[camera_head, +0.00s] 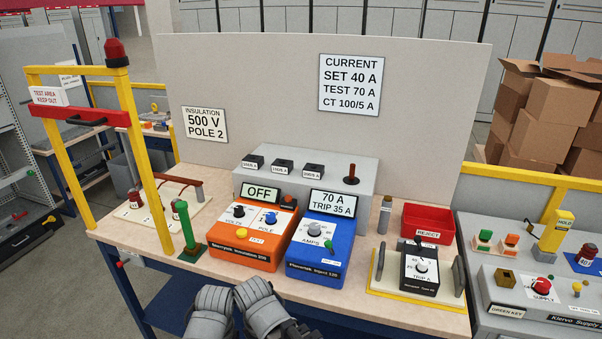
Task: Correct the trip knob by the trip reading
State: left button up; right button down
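The trip knob (421,266) is a light round dial on a black relay box (420,284) labelled TRIP A, in a yellow-edged stand at the right of the table. The exact mark it points to is too small to read. The trip reading (332,203) on the blue tester (322,250) shows 70 A, TRIP 35 A. A wall card (350,84) reads SET 40 A, TEST 70 A, CT 100/5 A. My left gripper (212,300) and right gripper (262,295) are side by side at the front edge, apart from the relay; their fingertips are not clear.
An orange insulation tester (250,235) reading OFF stands left of the blue tester. A red REJECT bin (428,223) is behind the relay. A yellow frame (150,175) with a red bar rises at the left. A grey supply bench (540,290) adjoins on the right.

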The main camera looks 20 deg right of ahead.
aim_at(421, 266)
jog(key=z, duration=1.5)
